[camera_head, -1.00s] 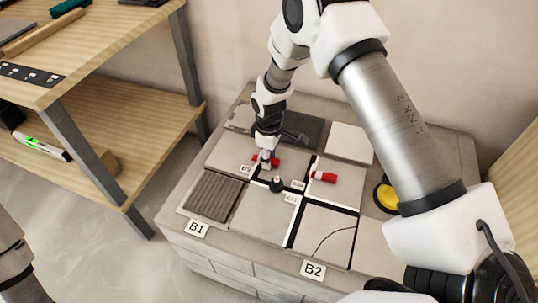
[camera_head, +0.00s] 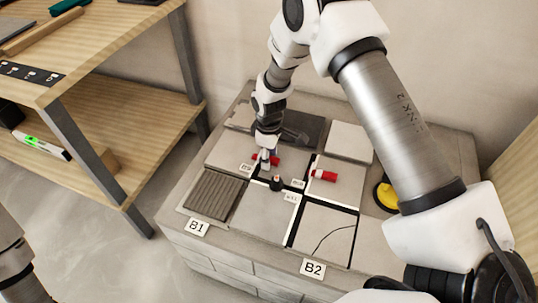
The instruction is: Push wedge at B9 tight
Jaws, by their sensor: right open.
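Grey tiles (camera_head: 262,216) lie on a low block platform with dark and white gaps between them. A red wedge piece (camera_head: 278,160) lies at the gap by my right gripper (camera_head: 265,161), which points down beside it; the fingers partly cover it. My right gripper is open; whether it touches the piece I cannot tell. Small white labels by the pieces are too small to read surely. My left gripper is out of view.
Plates B1 (camera_head: 198,227) and B2 (camera_head: 313,268) mark the platform's front edge. A yellow and black round tool (camera_head: 386,197) lies at the right, beside my right arm. A wooden shelf (camera_head: 110,115) stands at the left. A ribbed tile (camera_head: 212,195) lies front left.

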